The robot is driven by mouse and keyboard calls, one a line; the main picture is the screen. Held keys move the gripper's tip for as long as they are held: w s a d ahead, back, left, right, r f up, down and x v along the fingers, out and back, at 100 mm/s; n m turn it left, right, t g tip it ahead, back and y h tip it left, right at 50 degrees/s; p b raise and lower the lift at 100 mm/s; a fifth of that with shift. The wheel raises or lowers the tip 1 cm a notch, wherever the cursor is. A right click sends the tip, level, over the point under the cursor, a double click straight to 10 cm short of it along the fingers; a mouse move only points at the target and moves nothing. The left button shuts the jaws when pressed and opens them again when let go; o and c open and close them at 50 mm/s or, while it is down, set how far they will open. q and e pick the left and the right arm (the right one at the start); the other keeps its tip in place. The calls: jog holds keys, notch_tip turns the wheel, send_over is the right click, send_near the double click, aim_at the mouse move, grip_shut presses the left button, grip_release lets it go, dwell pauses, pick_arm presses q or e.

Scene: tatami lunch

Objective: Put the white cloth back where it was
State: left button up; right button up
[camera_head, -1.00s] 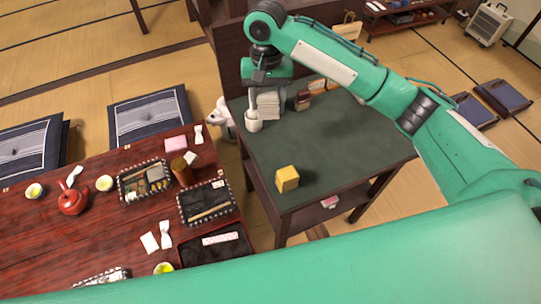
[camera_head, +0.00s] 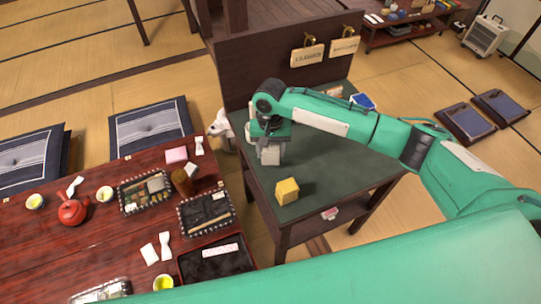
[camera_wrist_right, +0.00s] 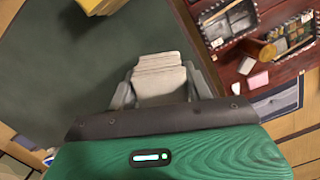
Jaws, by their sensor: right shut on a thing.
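The white cloth (camera_head: 270,155) looks like a thick folded stack. It is between the fingers of my right gripper (camera_head: 269,146), over the left part of the dark green side table (camera_head: 335,165). In the right wrist view, the layered white cloth (camera_wrist_right: 160,78) sits between the two grey fingers of the right gripper (camera_wrist_right: 163,90), which is shut on it. I cannot tell whether the cloth touches the tabletop. My left gripper is not in view.
A yellow block (camera_head: 287,191) stands on the side table's front part, near the gripper. A dark panel (camera_head: 285,60) rises behind the table. A white plush figure (camera_head: 221,128) is left of it. The red low table (camera_head: 40,250) holds trays and cups.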

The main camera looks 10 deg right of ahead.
aim_at(271, 157)
notch_tip(271, 157, down, 4)
jog(key=shift+r, duration=0.1)
jog(key=o, duration=0.9)
jog(key=r, duration=0.4)
jog(key=w+r, duration=0.1)
jog(key=r, duration=0.7)
jog(key=shift+w+d+b, duration=0.1)
jog(key=shift+w+b, duration=0.05)
jog(key=shift+b, duration=0.25)
